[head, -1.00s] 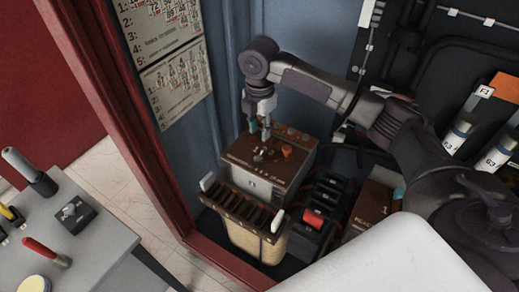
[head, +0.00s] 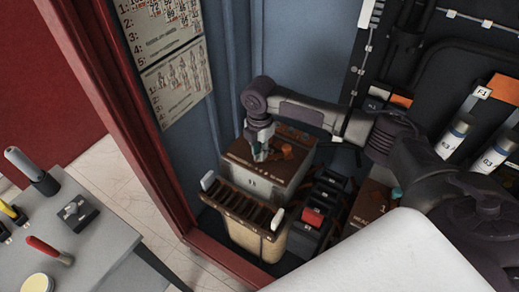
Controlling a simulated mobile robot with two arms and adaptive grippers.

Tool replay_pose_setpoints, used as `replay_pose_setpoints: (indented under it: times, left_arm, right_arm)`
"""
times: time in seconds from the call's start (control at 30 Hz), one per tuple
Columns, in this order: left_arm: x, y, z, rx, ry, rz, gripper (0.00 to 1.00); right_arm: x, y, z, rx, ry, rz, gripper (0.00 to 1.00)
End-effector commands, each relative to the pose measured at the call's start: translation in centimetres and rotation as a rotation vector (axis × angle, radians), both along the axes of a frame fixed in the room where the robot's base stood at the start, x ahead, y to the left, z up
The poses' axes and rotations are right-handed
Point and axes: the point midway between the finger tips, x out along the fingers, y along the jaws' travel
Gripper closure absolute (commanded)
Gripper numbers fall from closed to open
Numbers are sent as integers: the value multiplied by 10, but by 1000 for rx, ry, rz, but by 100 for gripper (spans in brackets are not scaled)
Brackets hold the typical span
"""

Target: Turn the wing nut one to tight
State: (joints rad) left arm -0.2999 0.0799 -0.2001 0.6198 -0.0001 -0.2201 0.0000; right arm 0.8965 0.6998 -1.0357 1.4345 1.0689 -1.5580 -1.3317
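The transformer box (head: 250,188) stands in the cabinet, with a brown top carrying small fittings and an orange part (head: 287,151). My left gripper is not in view.
A beige bin with a brown slotted rack (head: 240,207) stands before the box. Black units with a red block (head: 313,216) are at its right. A tool table (head: 92,240) is at lower left. The cabinet's red frame (head: 160,150) edges the left side.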

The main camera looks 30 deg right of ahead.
Motion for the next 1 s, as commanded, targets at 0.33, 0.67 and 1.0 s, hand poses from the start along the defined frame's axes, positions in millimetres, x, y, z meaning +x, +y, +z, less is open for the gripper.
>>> replay_pose_setpoints:
  times: [0.33, 0.67, 1.0]
  left_arm:
    - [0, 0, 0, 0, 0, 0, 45]
    - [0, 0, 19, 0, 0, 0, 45]
    - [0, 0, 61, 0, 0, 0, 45]
  right_arm:
    - [0, 0, 1, 0, 0, -2, 100]
    - [0, 0, 4, 1, 3, -96, 100]
    - [-1, 1, 7, 3, 4, -377, 100]
